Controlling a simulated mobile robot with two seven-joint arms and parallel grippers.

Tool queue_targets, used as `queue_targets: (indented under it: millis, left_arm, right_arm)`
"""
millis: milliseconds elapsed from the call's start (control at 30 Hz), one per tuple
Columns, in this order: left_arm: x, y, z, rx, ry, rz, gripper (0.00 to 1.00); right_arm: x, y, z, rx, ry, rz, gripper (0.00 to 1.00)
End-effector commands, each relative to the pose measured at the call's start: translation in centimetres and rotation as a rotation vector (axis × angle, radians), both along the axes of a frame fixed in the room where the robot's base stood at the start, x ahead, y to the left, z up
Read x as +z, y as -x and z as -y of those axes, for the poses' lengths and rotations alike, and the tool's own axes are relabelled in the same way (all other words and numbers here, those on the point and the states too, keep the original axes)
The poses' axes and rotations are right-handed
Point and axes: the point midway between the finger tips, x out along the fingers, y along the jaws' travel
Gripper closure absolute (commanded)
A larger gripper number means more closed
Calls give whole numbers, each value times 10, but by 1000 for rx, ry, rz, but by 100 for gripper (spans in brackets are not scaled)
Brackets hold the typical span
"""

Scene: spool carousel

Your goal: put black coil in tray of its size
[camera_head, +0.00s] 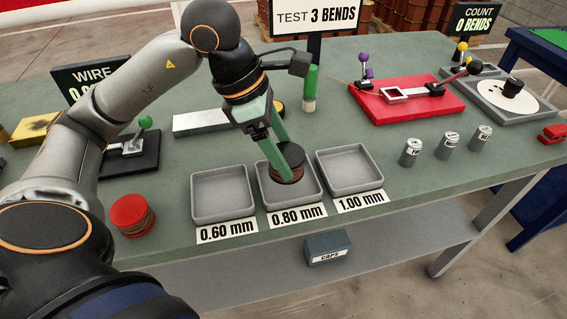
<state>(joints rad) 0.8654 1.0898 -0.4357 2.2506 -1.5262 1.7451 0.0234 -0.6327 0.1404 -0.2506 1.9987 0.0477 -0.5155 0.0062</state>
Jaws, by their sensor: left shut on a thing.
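The black coil (290,160) has a black top and reddish-brown windings below. It is at the middle tray (304,203), labelled 0.80 mm. My left gripper (289,155) reaches down over this tray and is shut on the black coil. I cannot tell whether the coil touches the tray floor. The tray labelled 0.60 mm (222,194) is empty at left. The tray labelled 1.00 mm (349,171) is empty at right. A sign reading WIRE (90,77) stands at back left, its number partly hidden by my arm. My right gripper is not in view.
A red-topped coil (132,213) stands left of the trays near the front edge. Several small cans (447,146) stand to the right. A red bending fixture (407,100) and a grey-based dial (506,97) are farther back. A green-and-white cylinder (310,90) stands behind the trays.

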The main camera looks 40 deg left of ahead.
Motion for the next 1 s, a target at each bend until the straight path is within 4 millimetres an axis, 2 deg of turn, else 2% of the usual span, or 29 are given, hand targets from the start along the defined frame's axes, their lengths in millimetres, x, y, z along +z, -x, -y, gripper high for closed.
queue_targets:
  millis: [100, 267, 700, 733, 933, 1000]
  left_arm:
    - [-14, -8, -3, 2, 1, -3, 100]
    - [-37, -7, -3, 3, -1, -2, 100]
    - [-44, -7, -3, 2, 1, 2, 100]
    - [-44, -7, -3, 1, 0, 0, 25]
    - [-43, -7, -3, 1, 0, 0, 2]
    - [-43, -7, -3, 1, 0, 0, 0]
  right_arm:
    - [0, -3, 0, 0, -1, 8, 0]
    - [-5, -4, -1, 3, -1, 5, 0]
    - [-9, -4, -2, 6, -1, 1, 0]
    - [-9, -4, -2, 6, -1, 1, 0]
    - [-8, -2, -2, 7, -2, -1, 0]
    - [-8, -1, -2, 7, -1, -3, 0]
